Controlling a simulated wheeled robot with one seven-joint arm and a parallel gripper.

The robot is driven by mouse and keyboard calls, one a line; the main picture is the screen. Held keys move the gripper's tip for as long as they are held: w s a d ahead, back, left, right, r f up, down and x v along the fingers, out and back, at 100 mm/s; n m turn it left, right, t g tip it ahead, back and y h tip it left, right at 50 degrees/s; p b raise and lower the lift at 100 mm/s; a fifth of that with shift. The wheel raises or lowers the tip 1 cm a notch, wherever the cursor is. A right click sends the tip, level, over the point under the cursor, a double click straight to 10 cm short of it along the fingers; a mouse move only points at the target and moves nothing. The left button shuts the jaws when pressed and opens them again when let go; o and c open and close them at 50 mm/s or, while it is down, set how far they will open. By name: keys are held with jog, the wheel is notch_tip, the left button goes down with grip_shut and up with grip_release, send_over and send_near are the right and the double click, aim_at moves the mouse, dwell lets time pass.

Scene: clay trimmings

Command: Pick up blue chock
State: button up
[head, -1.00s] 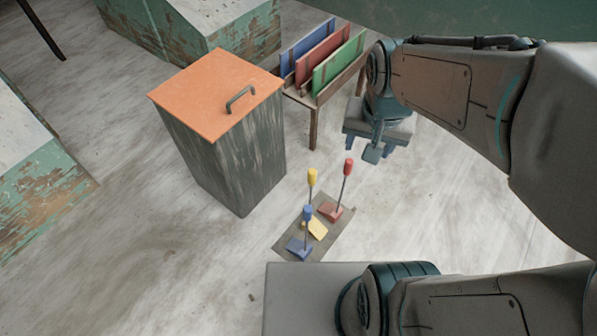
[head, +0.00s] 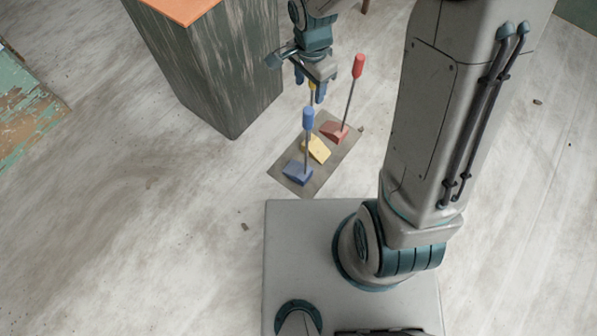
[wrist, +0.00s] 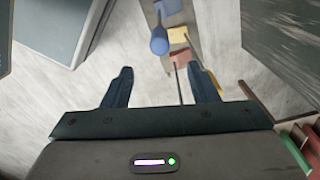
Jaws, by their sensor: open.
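The blue chock (head: 298,174) is a wedge with an upright rod and a blue grip (head: 308,119) on top. It stands at the near end of a flat grey-brown mat (head: 333,165), beside a yellow chock (head: 316,149) and a red chock (head: 334,131). My gripper (head: 309,84) is above and beyond the chocks in the head view, empty, and hides part of the yellow chock's handle. In the wrist view my gripper (wrist: 160,82) has its fingers apart. The blue chock (wrist: 172,7) shows there beyond the fingertips, its grip (wrist: 159,42) nearest the camera.
A dark wooden bin (head: 210,75) with an orange lid (head: 182,8) stands left of the mat. The red handle (head: 358,66) rises close to the right of my gripper. Open floor (head: 130,220) lies left of the mat.

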aim_at(307, 117)
notch_tip(307, 117, down, 8)
jog(key=b, duration=0.2)
jog(key=shift+b, duration=0.35)
jog(key=shift+s+a+f+b, duration=0.1)
jog(key=shift+f+b, duration=0.65)
jog(key=shift+f, duration=0.6)
jog(key=shift+s+f+b, duration=0.1)
jog(key=shift+f+b, duration=0.65)
jog(key=shift+f, duration=0.55)
jog(key=shift+r, duration=0.1)
jog(key=shift+c, duration=0.3)
jog(key=shift+w, duration=0.1)
jog(key=c, duration=0.9)
